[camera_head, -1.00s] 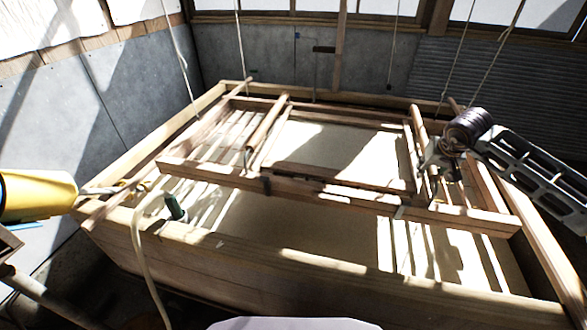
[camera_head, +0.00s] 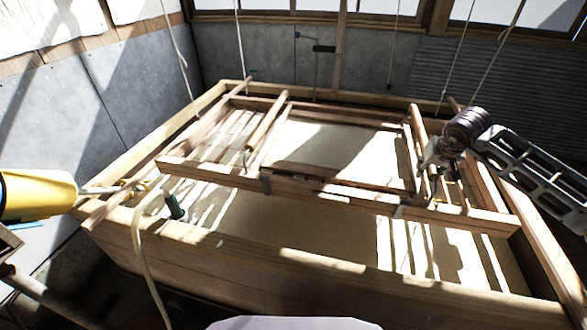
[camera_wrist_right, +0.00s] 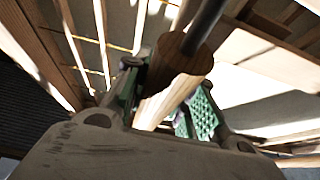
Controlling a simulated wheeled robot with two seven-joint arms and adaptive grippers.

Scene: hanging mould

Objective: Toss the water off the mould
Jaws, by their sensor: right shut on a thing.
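The mould (camera_head: 340,197) is a rectangular wooden frame hung on ropes over a wooden vat (camera_head: 250,262). Its screen (camera_head: 335,145) looks pale, with sun and shadow across it; I cannot tell how much water lies on it. Two wooden handles stand up from it, a left one (camera_head: 266,122) and a right one (camera_head: 417,125). My right gripper (camera_head: 432,170) is at the right handle. In the right wrist view, its green-padded fingers (camera_wrist_right: 165,97) are shut around the round wooden handle (camera_wrist_right: 182,62). My left gripper is not in view.
Pale liquid (camera_head: 290,232) shows in the vat in front of the mould. A green object (camera_head: 174,206) and a pale hose (camera_head: 142,250) are at the vat's near-left rim. Grey walls stand close behind.

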